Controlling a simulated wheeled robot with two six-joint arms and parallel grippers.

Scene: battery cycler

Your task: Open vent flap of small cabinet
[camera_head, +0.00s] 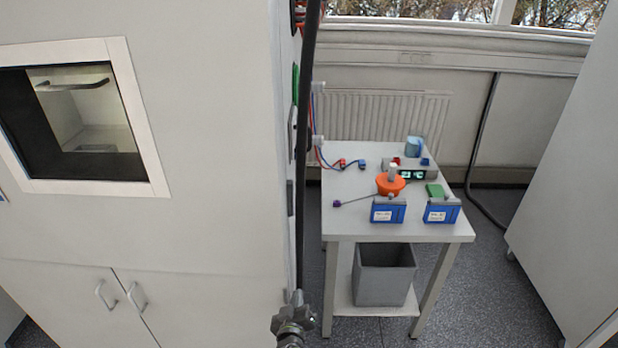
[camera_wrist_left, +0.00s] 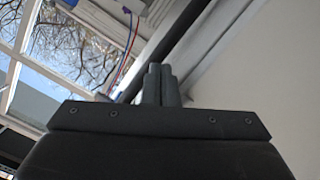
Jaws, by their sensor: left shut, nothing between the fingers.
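I cannot clearly pick out the vent flap in either view. A large pale cabinet (camera_head: 215,150) fills the left of the head view, with a framed window and lower doors; I cannot tell if it is the small cabinet meant. Its side face is seen very edge-on. My left gripper (camera_head: 297,309) shows at the bottom of the head view, beside the cabinet's right edge. In the left wrist view its dark fingers (camera_wrist_left: 159,84) are together with nothing between them. My right gripper is not in view.
A black vertical pipe or hose (camera_head: 307,150) runs along the cabinet's edge. A small table (camera_head: 345,222) to the right holds two blue boxes, an orange bowl and cables. A grey bin (camera_head: 384,280) stands below. Floor is free between the table and a right-hand cabinet (camera_head: 570,200).

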